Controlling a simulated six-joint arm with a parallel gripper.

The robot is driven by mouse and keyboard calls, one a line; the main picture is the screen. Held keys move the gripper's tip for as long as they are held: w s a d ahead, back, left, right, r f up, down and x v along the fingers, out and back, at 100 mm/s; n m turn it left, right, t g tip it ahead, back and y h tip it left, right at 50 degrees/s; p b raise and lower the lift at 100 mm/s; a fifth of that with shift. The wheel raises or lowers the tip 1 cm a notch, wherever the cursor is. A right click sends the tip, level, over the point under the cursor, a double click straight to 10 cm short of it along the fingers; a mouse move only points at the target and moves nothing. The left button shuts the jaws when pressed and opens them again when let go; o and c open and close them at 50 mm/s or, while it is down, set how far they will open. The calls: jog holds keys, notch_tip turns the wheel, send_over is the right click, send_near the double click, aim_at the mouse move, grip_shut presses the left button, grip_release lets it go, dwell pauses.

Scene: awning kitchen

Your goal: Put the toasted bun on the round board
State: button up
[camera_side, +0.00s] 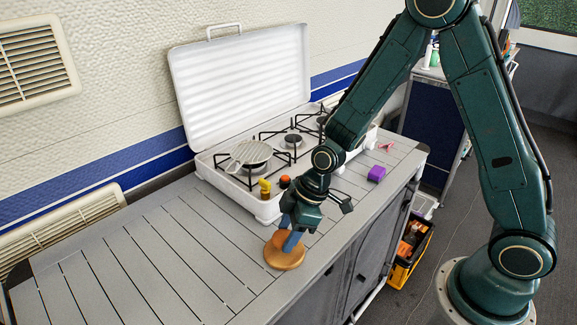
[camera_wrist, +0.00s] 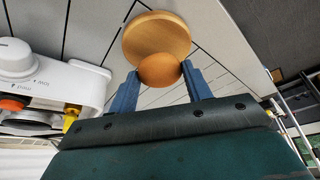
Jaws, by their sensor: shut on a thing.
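The round wooden board (camera_side: 284,259) lies on the grey slatted counter near its front edge; it also shows in the wrist view (camera_wrist: 157,32). My gripper (camera_side: 290,240) points down over the board. Its blue fingers (camera_wrist: 158,84) are shut on the brown toasted bun (camera_wrist: 160,70), one on each side. In the wrist view the bun overlaps the lower part of the board. I cannot tell whether the bun touches the board.
A white camping stove (camera_side: 262,206) with its lid up stands behind, with a grill rack (camera_side: 250,153) on one burner. A purple block (camera_side: 376,173) sits to the right. The counter's left side is clear.

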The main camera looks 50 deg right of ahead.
jog(key=shift+f, duration=1.2)
jog(key=shift+f, duration=0.1)
jog(key=o, duration=1)
jog(key=shift+c, duration=0.2)
jog(key=v, duration=1.2)
